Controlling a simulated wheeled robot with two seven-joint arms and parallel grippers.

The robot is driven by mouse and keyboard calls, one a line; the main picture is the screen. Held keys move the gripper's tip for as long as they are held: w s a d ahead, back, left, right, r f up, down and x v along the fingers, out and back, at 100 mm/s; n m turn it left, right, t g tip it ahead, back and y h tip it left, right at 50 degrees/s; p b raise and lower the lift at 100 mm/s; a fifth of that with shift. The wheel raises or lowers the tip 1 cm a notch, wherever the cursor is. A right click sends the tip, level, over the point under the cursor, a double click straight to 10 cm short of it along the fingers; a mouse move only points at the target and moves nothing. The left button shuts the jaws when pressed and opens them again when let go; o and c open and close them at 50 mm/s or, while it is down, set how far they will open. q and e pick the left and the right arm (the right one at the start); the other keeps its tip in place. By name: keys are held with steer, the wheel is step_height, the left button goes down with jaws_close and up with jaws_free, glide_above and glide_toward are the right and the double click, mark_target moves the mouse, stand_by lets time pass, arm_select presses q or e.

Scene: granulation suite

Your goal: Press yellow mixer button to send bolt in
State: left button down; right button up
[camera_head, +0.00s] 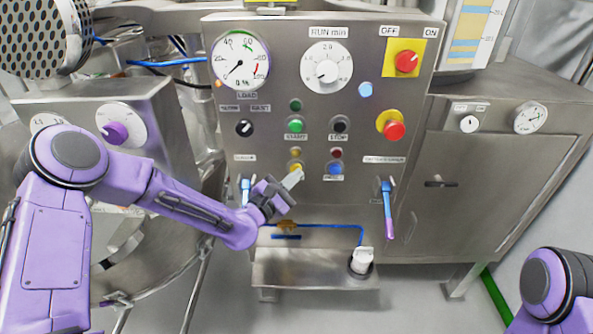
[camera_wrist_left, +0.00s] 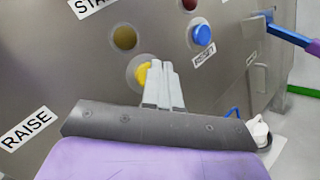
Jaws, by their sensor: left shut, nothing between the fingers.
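The yellow button (camera_head: 295,167) is on the steel control panel (camera_head: 345,220), low in the middle, left of a blue button (camera_head: 335,169). My left gripper (camera_head: 296,176) is shut and empty, with its fingertips just below the yellow button. In the left wrist view the yellow button (camera_wrist_left: 141,75) is partly hidden behind the shut fingertips (camera_wrist_left: 159,69). I cannot tell whether they touch it. No bolt can be made out. My right gripper is out of view; only part of my right arm shows at the lower right.
A blue-handled lever (camera_head: 388,208) hangs right of the buttons, and another blue handle (camera_head: 245,190) is beside my left wrist. A red emergency button (camera_head: 394,130) is higher on the right. A steel ledge (camera_head: 310,272) with a white-capped part (camera_head: 361,260) is below.

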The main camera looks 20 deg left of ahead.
arm_select(q)
steer(key=shift+w, duration=0.2)
stand_by(0.5)
steer(key=shift+s+d, duration=0.2)
steer(key=shift+s, duration=0.75)
steer(key=shift+s+d, duration=0.2)
steer(key=shift+s, duration=0.55)
steer(key=shift+s+d, duration=0.25)
steer(key=shift+s, duration=0.5)
steer(key=shift+s+d, duration=0.2)
steer(key=shift+s, duration=0.55)
